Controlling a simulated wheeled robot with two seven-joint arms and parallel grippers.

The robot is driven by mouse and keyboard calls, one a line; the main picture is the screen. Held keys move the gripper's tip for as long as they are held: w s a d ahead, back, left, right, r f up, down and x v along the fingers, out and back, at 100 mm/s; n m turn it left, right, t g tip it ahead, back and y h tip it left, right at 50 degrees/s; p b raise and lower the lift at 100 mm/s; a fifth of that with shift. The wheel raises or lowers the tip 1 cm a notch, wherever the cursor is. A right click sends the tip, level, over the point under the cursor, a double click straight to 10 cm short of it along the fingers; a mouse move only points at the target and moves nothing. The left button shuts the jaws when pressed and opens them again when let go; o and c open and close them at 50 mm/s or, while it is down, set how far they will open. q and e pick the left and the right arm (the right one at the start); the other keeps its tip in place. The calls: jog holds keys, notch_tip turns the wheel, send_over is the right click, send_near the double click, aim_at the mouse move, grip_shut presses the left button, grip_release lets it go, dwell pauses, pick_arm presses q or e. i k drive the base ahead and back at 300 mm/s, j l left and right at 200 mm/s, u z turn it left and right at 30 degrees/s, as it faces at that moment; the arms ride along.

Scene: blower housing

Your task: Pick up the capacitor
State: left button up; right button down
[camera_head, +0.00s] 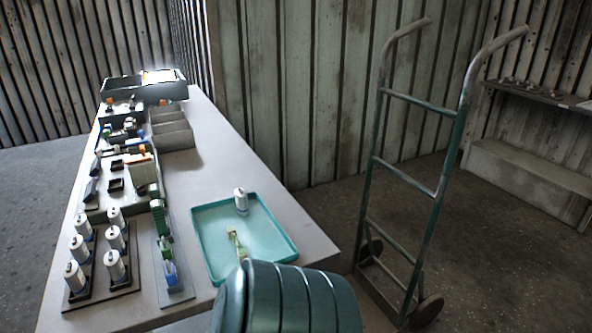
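Several white cylinders with dark tops that look like capacitors (115,240) stand upright in dark holders (127,284) at the near left of the table. One more white cylinder, likely also a capacitor (241,203), stands upright at the back of a teal tray (283,228). I cannot tell which cylinder the task means. Neither of my grippers shows in the head view.
A ribbed green drum-like body (300,302) stands at the near edge, partly covering the tray's front. Bins and small parts line the table's left side, with a dark crate (125,88) behind. The table (215,150) is clear behind the tray. A hand truck (432,200) stands right.

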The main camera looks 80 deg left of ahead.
aim_at(72, 273)
jog(key=u, duration=4.05)
jog(key=l, duration=0.1)
